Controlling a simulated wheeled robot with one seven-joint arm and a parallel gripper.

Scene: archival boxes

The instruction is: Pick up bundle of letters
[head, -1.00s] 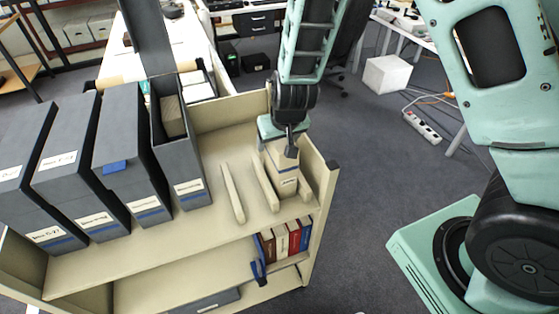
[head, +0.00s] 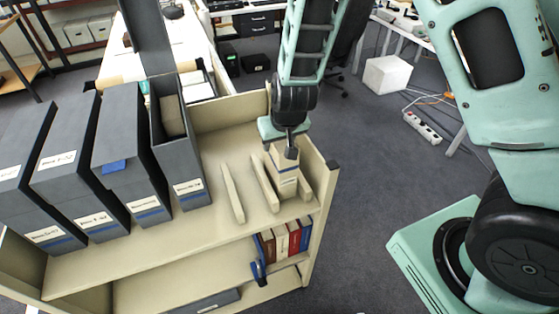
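My gripper (head: 290,152) points down at the bundle's upper end. One dark finger shows against the bundle's upper right part. The other finger is hidden or too small to make out, so I cannot tell whether the fingers are closed on it.
Low dividers (head: 233,192) flank the slots. Books (head: 285,240) stand on the lower shelf. Bare shelf lies between boxes and dividers.

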